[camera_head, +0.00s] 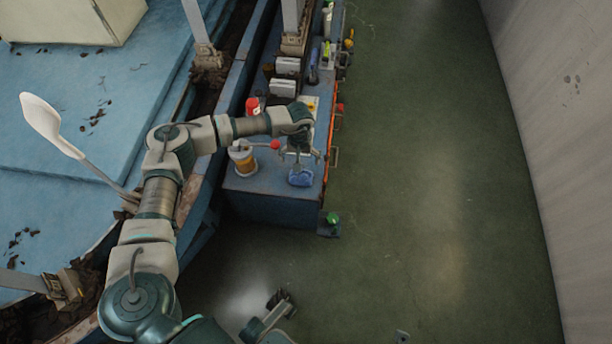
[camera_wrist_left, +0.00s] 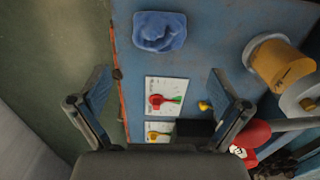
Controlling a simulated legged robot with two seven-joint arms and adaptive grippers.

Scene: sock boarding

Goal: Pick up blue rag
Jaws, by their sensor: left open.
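The blue rag (camera_head: 300,177) is a small crumpled bundle on the near end of the blue workbench top. In the left wrist view the rag (camera_wrist_left: 160,32) lies beyond the fingertips, centred between them, with bench surface around it. My left gripper (camera_head: 302,157) is above the bench just behind the rag in the head view. Its two fingers are spread wide in the left wrist view (camera_wrist_left: 160,85), with nothing between them touching. A dark end piece (camera_head: 281,303) at the bottom of the head view may be my right gripper; its jaws cannot be made out.
A yellow-brown container (camera_head: 243,160) stands left of the rag. A red can (camera_head: 252,106) stands farther back. White cards with coloured items (camera_wrist_left: 166,96) lie under my left gripper. Green floor (camera_head: 420,190) is open right of the bench, up to a pale wall (camera_head: 560,100).

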